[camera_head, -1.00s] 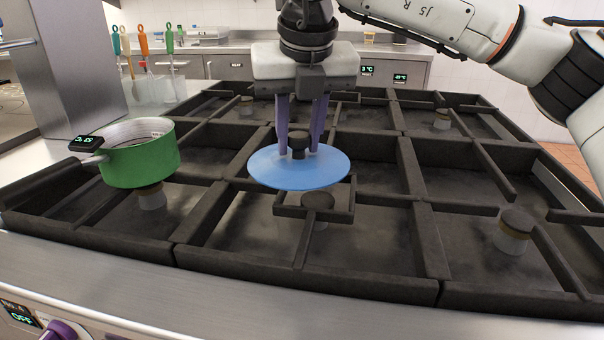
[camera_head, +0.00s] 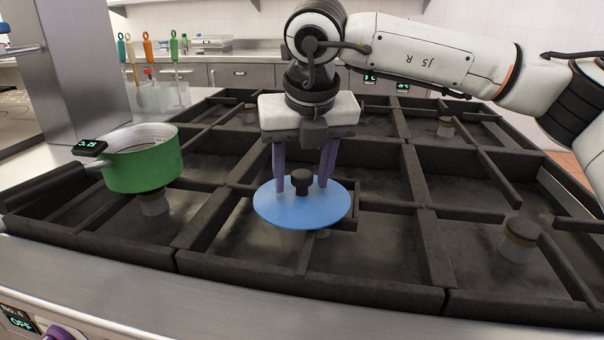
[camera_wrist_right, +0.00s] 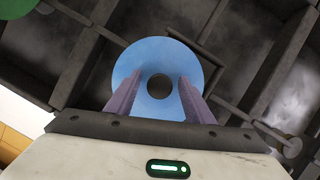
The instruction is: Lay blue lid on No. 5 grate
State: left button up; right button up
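The blue lid (camera_head: 272,208) is a flat disc with a dark round knob (camera_head: 301,181). It lies level on the front middle grate (camera_head: 357,219), covering most of the burner under it. My right gripper (camera_head: 302,187) is just above the lid, its purple fingers open on either side of the knob with a gap on both sides. In the right wrist view the lid (camera_wrist_right: 152,52) also shows, with the knob between the spread fingers (camera_wrist_right: 158,105). No grate number is readable here. My left gripper is not in view.
A green pot (camera_head: 144,171) with a small dark display on its handle stands on the left grate. Other grates with bare burners (camera_head: 519,232) lie to the right and behind. A steel column (camera_head: 75,65) rises at the left. Hanging utensils (camera_head: 147,55) are at the back left.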

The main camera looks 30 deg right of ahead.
jog(key=shift+r, duration=0.1)
jog(key=p+v, duration=0.1)
jog(key=v, duration=1.1)
